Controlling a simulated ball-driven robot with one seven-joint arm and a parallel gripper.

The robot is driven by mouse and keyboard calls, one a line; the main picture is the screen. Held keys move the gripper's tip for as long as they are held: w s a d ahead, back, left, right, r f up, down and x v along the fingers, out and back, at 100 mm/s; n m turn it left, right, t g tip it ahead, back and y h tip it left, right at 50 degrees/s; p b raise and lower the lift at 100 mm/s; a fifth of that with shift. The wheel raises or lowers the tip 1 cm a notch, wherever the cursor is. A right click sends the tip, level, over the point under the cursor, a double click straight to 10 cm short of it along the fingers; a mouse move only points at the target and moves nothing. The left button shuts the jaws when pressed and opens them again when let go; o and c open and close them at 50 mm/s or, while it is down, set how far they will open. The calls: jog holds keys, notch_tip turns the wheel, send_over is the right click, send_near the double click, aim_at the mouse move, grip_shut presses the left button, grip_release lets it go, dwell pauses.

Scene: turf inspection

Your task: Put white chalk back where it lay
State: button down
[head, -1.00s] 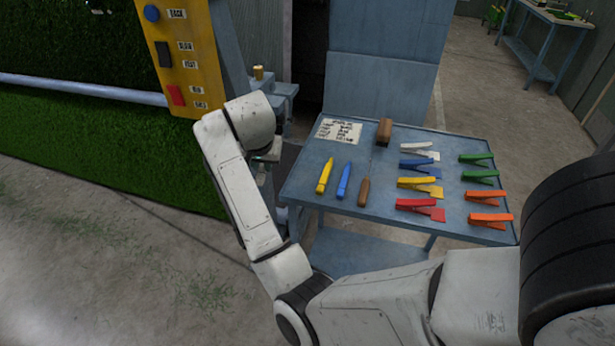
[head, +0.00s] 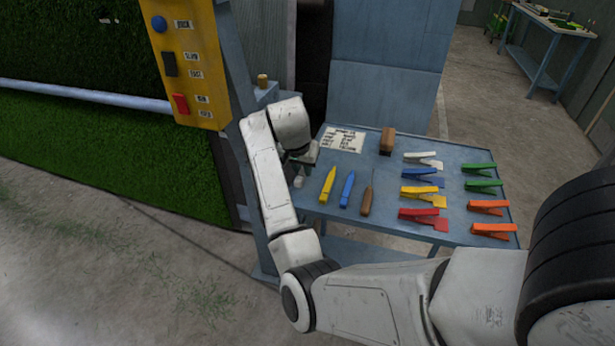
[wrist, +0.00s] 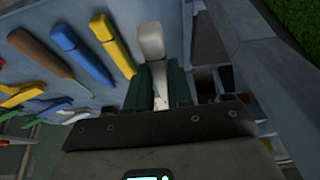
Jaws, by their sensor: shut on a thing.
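My gripper (wrist: 163,88) is shut on the white chalk (wrist: 151,42), which sticks out past the dark green fingers in the wrist view. In the head view only a small pale end of the chalk (head: 298,181) shows below the gripper, at the left end of the blue table (head: 455,224). It lies left of the yellow chalk (head: 327,186), with the blue chalk (head: 347,189) beyond that. I cannot tell whether the white chalk touches the tabletop. My wrist hides most of the gripper in the head view.
A brown-handled tool (head: 367,200), a brown block (head: 387,141), a paper list (head: 343,138) and rows of coloured clips (head: 424,196) lie on the table. A yellow button panel (head: 188,70) on a blue post stands left of my arm.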

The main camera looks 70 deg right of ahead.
aim_at(308, 188)
jog(key=shift+s+d+f, duration=0.25)
jog(key=shift+d+f, duration=0.55)
jog(key=shift+f, duration=0.15)
jog(key=shift+d+f+p, duration=0.2)
jog(key=shift+f+p, duration=0.35)
jog(key=shift+f, duration=1.3)
jog(key=shift+f, duration=0.1)
jog(key=c, duration=1)
grip_release()
